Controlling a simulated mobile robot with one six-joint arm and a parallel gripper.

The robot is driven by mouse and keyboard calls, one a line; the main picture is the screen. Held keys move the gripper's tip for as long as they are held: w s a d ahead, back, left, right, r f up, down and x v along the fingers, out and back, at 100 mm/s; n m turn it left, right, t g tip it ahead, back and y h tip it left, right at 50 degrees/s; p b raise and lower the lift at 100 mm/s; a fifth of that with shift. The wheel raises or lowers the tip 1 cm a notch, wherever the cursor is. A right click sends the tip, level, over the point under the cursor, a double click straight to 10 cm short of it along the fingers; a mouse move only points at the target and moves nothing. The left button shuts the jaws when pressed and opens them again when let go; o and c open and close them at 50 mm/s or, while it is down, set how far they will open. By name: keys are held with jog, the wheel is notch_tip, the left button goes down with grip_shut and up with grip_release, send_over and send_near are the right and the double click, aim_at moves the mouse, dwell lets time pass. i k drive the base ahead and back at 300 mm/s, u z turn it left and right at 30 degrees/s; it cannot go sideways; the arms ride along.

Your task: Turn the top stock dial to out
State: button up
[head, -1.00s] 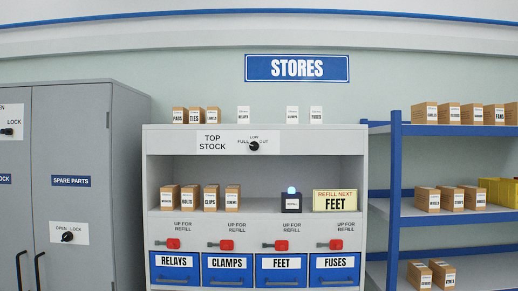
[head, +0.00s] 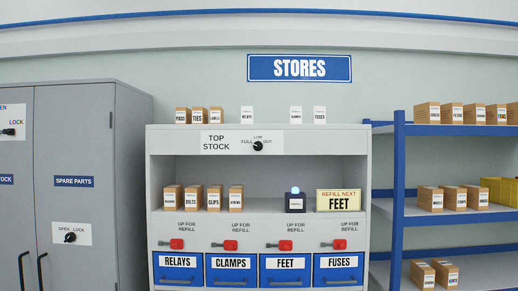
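The top stock dial (head: 258,146) is a small round black knob on a white plate (head: 214,142) lettered TOP STOCK. The plate sits on the upper front panel of the grey shelf unit (head: 160,140). FULL is printed to the dial's left, LOW above it and OUT to its right. The dial is too small to tell surely which mark it points at. My gripper is not in view.
A lit sign reading REFILL NEXT FEET (head: 338,200) stands beside a small dark box with a glowing top (head: 295,201). Blue bins, such as FEET (head: 286,268), sit below red levers. A grey cabinet (head: 75,130) is left; blue racking (head: 398,180) is right.

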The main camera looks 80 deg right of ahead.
aim_at(258, 146)
jog(key=u, duration=0.05)
jog(key=i, duration=1.1)
jog(key=u, duration=1.55)
jog(key=k, duration=0.1)
jog(key=z, duration=3.25)
jog(key=i, duration=0.6)
